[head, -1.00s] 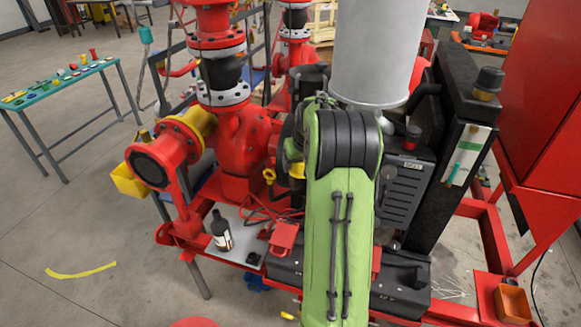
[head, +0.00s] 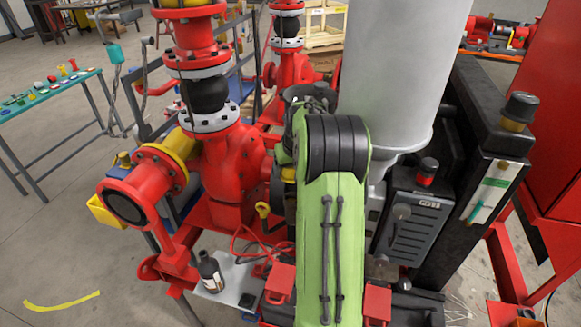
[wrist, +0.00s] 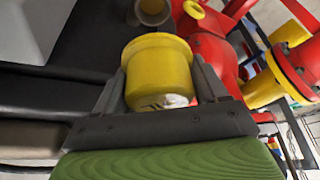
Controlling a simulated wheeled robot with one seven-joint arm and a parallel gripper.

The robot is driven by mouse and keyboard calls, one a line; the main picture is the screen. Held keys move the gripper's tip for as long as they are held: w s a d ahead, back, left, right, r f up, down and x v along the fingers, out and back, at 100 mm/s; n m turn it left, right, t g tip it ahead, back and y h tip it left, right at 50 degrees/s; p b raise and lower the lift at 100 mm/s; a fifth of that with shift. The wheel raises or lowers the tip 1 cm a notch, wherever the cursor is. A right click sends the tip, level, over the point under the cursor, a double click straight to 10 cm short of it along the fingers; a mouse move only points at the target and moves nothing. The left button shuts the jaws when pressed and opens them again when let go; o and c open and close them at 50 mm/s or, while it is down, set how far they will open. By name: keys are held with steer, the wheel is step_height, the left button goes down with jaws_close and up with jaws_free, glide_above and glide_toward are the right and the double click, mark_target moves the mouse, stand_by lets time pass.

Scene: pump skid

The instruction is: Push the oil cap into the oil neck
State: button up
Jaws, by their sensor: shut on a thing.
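The yellow oil cap (wrist: 158,75) is held between the two dark fingers of my gripper (wrist: 160,72) in the wrist view. The fingers are shut on its sides, and its wide rim faces away from the palm. A short brownish round neck (wrist: 152,11), which looks like the oil neck, shows beyond the cap at the top edge. The cap is apart from it in the picture; the depth between them is hard to tell. In the head view my green arm hides most of the gripper and the neck.
A yellow ring handle (wrist: 195,9) is right of the neck; red pump parts (wrist: 212,50) lie close to the right finger. A grey cylinder (head: 400,70) stands beside my arm. A dark bottle (head: 210,272) stands on the skid's plate. A parts table (head: 50,100) is at far left.

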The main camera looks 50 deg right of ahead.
mark_target(290, 193)
steer(key=shift+s+a+f, duration=0.15)
steer(key=shift+s+f, duration=0.05)
steer(key=shift+f, duration=0.2)
steer(key=x, duration=0.1)
steer(key=b+x, duration=0.1)
steer(key=b, duration=0.1)
steer(key=shift+s+f, duration=0.1)
steer(key=shift+f, duration=0.35)
steer(key=shift+s+a+f+b, duration=0.1)
steer(key=shift+f+b, duration=0.8)
steer(key=shift+b, duration=0.1)
steer(key=shift+r, duration=0.1)
steer(key=shift+f+b, duration=1.4)
steer(key=shift+f, duration=0.3)
steer(key=o, duration=1.2)
